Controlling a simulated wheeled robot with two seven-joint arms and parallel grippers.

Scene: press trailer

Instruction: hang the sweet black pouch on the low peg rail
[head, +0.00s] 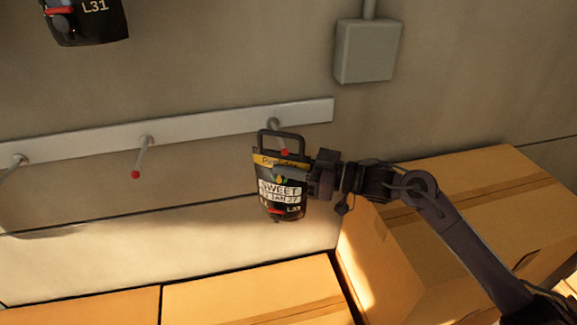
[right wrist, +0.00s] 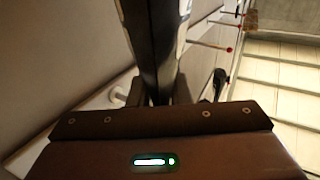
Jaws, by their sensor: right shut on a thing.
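The sweet black pouch (head: 281,199) hangs upright below a black loop handle, with a yellow band and a white "SWEET" label facing me in the head view. My right gripper (head: 314,178) is shut on its right edge. In the right wrist view the pouch (right wrist: 153,45) shows edge-on between the fingers (right wrist: 152,98). The low peg rail (head: 205,127) runs along the wall behind. The red tip of its right peg (head: 285,152) shows within the handle's opening; I cannot tell whether the handle is around the peg or only lined up with it. My left gripper is not in view.
The rail's middle peg (head: 141,158) and left peg (head: 13,167) are bare. Another dark pouch (head: 88,22) is at the upper left. A grey wall box (head: 367,51) is at the upper right. Cardboard boxes (head: 470,205) fill the lower right and bottom.

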